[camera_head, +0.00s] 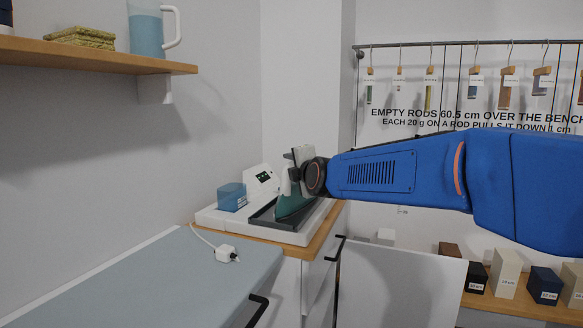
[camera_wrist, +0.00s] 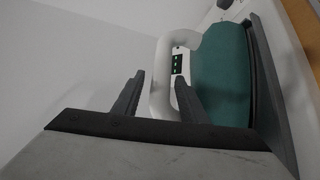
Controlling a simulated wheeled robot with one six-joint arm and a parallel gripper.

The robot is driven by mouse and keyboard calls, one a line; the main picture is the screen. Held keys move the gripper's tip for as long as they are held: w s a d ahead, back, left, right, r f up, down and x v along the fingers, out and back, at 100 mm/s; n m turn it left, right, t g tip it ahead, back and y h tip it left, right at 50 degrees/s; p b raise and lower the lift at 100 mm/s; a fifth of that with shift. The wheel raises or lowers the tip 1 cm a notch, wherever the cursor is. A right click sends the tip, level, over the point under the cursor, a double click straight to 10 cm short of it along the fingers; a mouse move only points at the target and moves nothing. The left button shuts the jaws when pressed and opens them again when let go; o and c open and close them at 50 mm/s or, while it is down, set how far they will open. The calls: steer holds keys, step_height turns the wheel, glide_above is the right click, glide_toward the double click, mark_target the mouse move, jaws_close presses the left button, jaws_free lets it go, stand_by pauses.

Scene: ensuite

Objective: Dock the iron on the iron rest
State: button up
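The iron has a teal body (camera_head: 293,204) and stands tilted at the dark tray of the iron rest (camera_head: 283,234), a white base on the wooden-topped cabinet. Whether it is fully seated is hidden. In the wrist view the iron's teal body (camera_wrist: 222,75) fills the right and its white loop handle (camera_wrist: 160,92) is in the middle. My gripper (camera_wrist: 160,78) has its two dark fingers apart, one on each side of the handle bar, with a small gap at the left finger. In the head view my gripper (camera_head: 300,160) is at the iron's upper end.
A blue tank (camera_head: 231,197) and a small display (camera_head: 264,177) are on the rest's back. A white plug (camera_head: 226,254) with its cord lies on the grey-blue board (camera_head: 130,283). A wooden shelf (camera_head: 90,56) juts out above left. Labelled blocks (camera_head: 506,275) stand lower right.

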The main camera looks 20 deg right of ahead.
steer(key=shift+r, duration=0.15)
steer(key=s+d+r, duration=0.1)
steer(key=s, duration=1.1)
steer(key=shift+r, duration=0.15)
steer(key=s+d+f+m+g, duration=0.2)
steer(key=s+f+m+g, duration=0.2)
steer(key=s+f+m, duration=0.3)
steer(key=s+d+f+m+g+h, duration=0.1)
steer(key=s+f+m+g, duration=0.3)
steer(key=s+f, duration=0.9)
steer(key=s+d+f+m+g, duration=0.3)
steer(key=s+f+m+g, duration=0.1)
steer(key=s+f+m, duration=0.5)
step_height(320, 180, down, 2)
steer(key=shift+s+f+m, duration=0.1)
steer(key=shift+s+m, duration=0.3)
steer(key=shift+s, duration=0.85)
